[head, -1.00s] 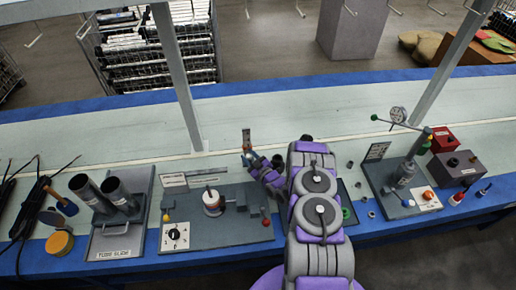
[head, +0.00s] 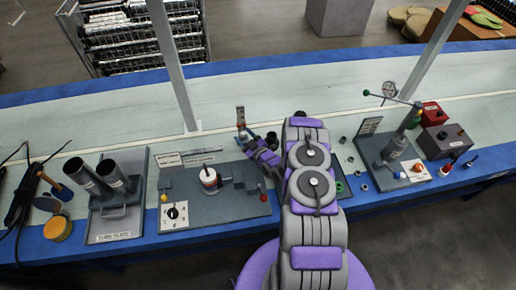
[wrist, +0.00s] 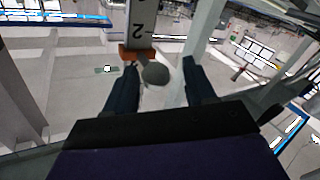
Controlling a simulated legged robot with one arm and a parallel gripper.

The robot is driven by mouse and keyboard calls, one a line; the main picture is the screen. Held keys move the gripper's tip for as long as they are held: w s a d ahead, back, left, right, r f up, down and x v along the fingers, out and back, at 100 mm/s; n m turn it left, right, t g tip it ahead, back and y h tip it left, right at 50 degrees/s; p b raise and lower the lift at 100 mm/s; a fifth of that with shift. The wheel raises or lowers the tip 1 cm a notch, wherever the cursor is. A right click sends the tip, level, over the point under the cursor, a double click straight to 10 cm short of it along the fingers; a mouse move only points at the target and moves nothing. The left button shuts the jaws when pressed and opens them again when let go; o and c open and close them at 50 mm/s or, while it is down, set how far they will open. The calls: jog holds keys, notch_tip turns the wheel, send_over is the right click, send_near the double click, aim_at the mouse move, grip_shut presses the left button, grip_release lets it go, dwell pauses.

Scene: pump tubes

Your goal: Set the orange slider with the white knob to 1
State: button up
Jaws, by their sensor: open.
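The orange slider (wrist: 137,52) sits low on an upright light scale plate (wrist: 140,22) in the wrist view, and the printed 2 shows above it. Its knob (wrist: 155,73) looks grey-white and faces my camera. My gripper (wrist: 160,64) is open, with one dark finger on each side of the knob; the left finger is close to it and a wider gap lies on the right. Whether a finger touches cannot be told. In the head view the small scale post (head: 240,117) stands just beyond my gripper (head: 243,138). The 1 mark cannot be made out.
A grey panel with a white round part (head: 208,178) is left of my arm. Two dark tubes (head: 113,174) stand farther left. The bench behind is mostly clear.

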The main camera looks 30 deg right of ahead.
jog(key=s+d+p, duration=0.3)
jog(key=s+d, duration=0.1)
jog(key=s, duration=1.1)
jog(key=shift+s+f, duration=0.15)
jog(key=shift+s, duration=0.2)
jog(key=shift+o, duration=0.2)
